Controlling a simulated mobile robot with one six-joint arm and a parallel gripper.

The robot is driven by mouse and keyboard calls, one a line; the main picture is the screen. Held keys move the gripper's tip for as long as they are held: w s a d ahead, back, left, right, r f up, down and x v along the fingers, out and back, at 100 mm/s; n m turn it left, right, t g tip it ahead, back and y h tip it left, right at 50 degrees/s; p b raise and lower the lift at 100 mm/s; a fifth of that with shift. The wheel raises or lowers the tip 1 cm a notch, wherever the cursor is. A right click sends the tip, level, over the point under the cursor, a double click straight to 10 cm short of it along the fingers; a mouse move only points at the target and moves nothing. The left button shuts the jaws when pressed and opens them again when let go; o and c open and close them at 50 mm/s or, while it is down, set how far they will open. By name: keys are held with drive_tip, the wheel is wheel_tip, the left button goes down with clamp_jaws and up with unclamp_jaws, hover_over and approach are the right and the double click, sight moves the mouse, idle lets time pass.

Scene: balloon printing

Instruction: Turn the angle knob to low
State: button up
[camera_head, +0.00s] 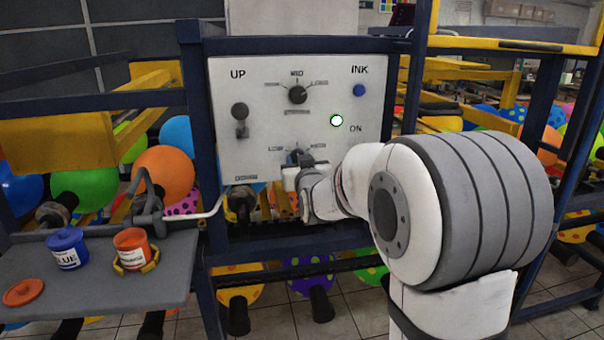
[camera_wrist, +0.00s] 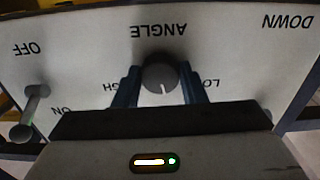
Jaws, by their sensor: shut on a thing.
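The angle knob (camera_wrist: 159,73) is a round grey knob on the white control panel (camera_head: 262,144). In the wrist view, which is upside down, it sits between the LOW and HIGH labels. Its white mark points towards the bottom of that view, roughly midway between the labels and slightly to the LOW side. My gripper (camera_wrist: 160,80) is shut on the knob, one blue finger on each side. In the head view my gripper (camera_head: 296,160) is at the panel's lower edge, and it and my arm hide most of the knob.
Above the angle knob is another dark knob (camera_head: 298,95) marked MID. Blue frame posts flank the panel. A grey shelf (camera_head: 110,290) holds blue and orange ink pots.

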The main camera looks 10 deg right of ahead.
drive_tip(key=n+b, duration=0.9)
drive_tip(key=b, duration=0.1)
drive_tip(key=shift+d, duration=0.1)
drive_tip(key=shift+n+b, duration=0.3)
drive_tip(key=o, duration=1)
drive_tip(key=shift+s, duration=3.9)
